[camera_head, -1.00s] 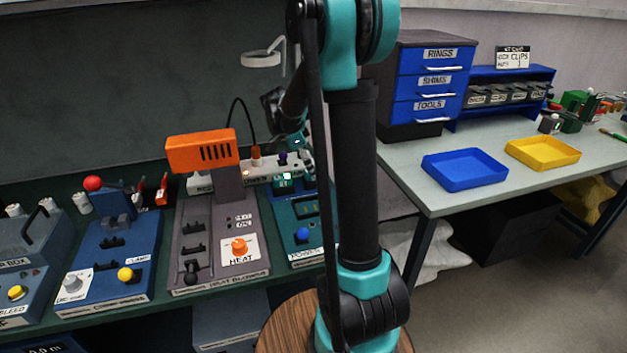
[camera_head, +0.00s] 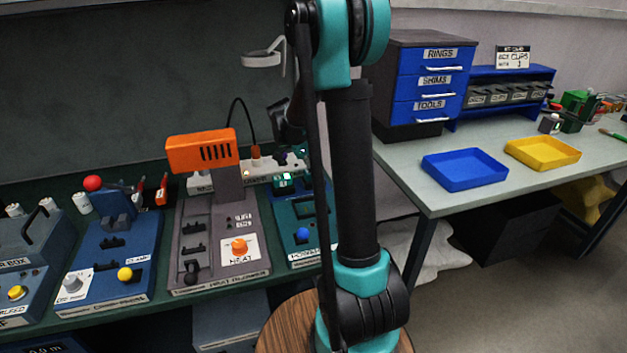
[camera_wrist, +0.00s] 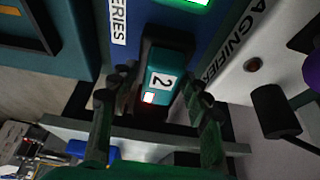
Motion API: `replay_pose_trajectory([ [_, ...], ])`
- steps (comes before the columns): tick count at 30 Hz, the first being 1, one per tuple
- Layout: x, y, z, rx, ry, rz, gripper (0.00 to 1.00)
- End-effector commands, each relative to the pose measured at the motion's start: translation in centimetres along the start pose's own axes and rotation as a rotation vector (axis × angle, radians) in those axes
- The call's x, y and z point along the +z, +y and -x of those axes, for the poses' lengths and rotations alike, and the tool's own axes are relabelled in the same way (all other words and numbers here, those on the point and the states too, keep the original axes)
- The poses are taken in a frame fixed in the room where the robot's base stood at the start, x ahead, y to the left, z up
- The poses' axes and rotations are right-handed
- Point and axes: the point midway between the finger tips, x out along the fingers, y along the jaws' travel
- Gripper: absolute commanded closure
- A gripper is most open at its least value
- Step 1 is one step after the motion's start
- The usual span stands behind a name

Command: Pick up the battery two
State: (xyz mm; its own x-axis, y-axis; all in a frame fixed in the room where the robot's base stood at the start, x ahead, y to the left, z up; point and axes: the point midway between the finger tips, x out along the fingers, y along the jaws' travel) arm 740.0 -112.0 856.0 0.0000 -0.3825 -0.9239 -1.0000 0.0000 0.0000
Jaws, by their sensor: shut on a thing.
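Battery two (camera_wrist: 163,72), a teal and dark block with a white "2" label and a small lit square, is in the middle of the wrist view. My gripper (camera_wrist: 158,92) has one finger on each side of it and is shut on it. The battery's far end is by a blue panel with a bright green display (camera_wrist: 185,3) and a "...ERIES" label. In the head view the gripper and battery are mostly hidden behind my arm, near a small green display (camera_head: 284,181); contact with the holder cannot be told.
A magnifier unit (camera_wrist: 235,60) with a dark knob (camera_wrist: 275,110) stands close on the right in the wrist view. In the head view an orange-topped heat machine (camera_head: 203,151) is left of my arm. A blue tray (camera_head: 464,169) and yellow tray (camera_head: 542,152) lie on the right table.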

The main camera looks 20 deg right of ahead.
Motion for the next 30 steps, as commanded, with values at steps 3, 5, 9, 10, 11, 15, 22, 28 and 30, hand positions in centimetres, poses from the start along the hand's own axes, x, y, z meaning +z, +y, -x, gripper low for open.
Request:
replay_pose_trajectory([
  [3, 0.0, 0.0, 0.0, 0.000, 0.000, 0.000, 0.94],
  [5, 0.0, 0.0, 0.0, 0.000, 0.000, 0.000, 0.94],
  [9, 0.0, 0.0, 0.1, 0.000, 0.000, 0.000, 0.94],
  [10, 0.0, 0.0, 0.1, 0.000, 0.000, 0.000, 0.94],
  [11, -0.1, 0.0, 0.1, 0.000, 0.000, 0.000, 0.94],
  [15, -0.3, 0.0, 0.8, 0.000, 0.000, 0.000, 0.94],
  [22, -1.7, 0.0, 4.1, 0.000, 0.000, 0.000, 0.94],
  [28, -3.7, 0.1, 8.8, 0.000, 0.000, 0.000, 0.94],
  [30, -4.3, 0.0, 10.4, 0.000, 0.000, 0.000, 0.94],
])
